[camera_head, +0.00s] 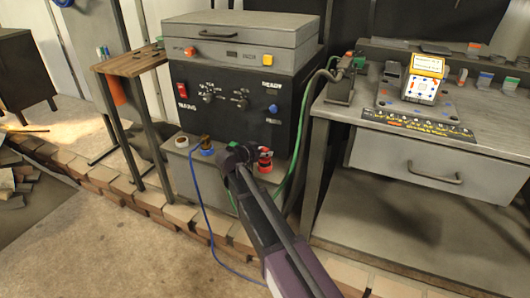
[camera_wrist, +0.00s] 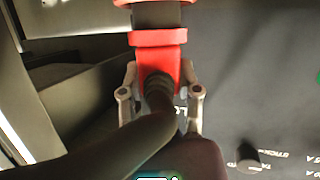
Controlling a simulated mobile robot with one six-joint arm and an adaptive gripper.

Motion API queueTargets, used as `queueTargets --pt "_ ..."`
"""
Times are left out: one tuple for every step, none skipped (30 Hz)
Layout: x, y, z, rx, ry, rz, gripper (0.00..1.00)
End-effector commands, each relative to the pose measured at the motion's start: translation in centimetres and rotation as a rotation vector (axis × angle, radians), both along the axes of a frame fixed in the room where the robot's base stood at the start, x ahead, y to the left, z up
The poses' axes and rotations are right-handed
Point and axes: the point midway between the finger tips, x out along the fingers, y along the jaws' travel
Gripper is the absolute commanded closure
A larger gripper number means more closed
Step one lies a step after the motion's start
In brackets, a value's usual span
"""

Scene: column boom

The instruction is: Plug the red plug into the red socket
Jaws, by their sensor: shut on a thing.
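My gripper (camera_wrist: 160,85) is shut on the red plug (camera_wrist: 158,58), with one grey finger on each side of it. A black ribbed boot and a dark cable run from the plug toward the wrist camera. Beyond the plug's red collar is a black section, then a red ring at the top edge, likely the red socket (camera_wrist: 152,2). How deep the plug sits in it I cannot tell. In the head view my gripper (camera_head: 243,157) is beside the red plug (camera_head: 264,153), which is over the red socket (camera_head: 265,168) on the grey ledge.
A blue plug (camera_head: 206,148) with a blue cable and a white ring (camera_head: 181,142) are to the left on the ledge. The black control panel (camera_head: 225,95) rises behind. Green cables (camera_head: 293,165) hang at the right, by a workbench (camera_head: 430,110).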

Motion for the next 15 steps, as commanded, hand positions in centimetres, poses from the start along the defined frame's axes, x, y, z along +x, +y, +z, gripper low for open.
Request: queueTargets --pt "0.0 -0.01 0.0 0.0 0.0 0.0 1.0" --pt "0.01 -0.02 -0.02 0.0 0.0 0.0 1.0" --pt "0.0 -0.02 -0.05 0.0 0.0 0.0 1.0" --pt "0.0 -0.01 -0.08 0.0 0.0 0.0 1.0" --pt "0.0 -0.01 -0.11 0.0 0.0 0.0 1.0" --pt "0.01 -0.02 -0.16 0.0 0.0 0.0 1.0" --pt "0.0 -0.03 -0.2 0.0 0.0 0.0 1.0" --pt "0.01 -0.02 -0.25 0.0 0.0 0.0 1.0" --pt "0.01 -0.02 -0.31 0.0 0.0 0.0 1.0" --pt "0.01 -0.03 -0.36 0.0 0.0 0.0 1.0" --pt "0.01 -0.03 -0.4 0.0 0.0 0.0 1.0" --pt "0.01 -0.04 -0.46 0.0 0.0 0.0 1.0" --pt "0.01 -0.03 -0.5 0.0 0.0 0.0 1.0" --pt "0.01 -0.04 -0.54 0.0 0.0 0.0 1.0" --pt "0.01 -0.03 -0.6 0.0 0.0 0.0 1.0"
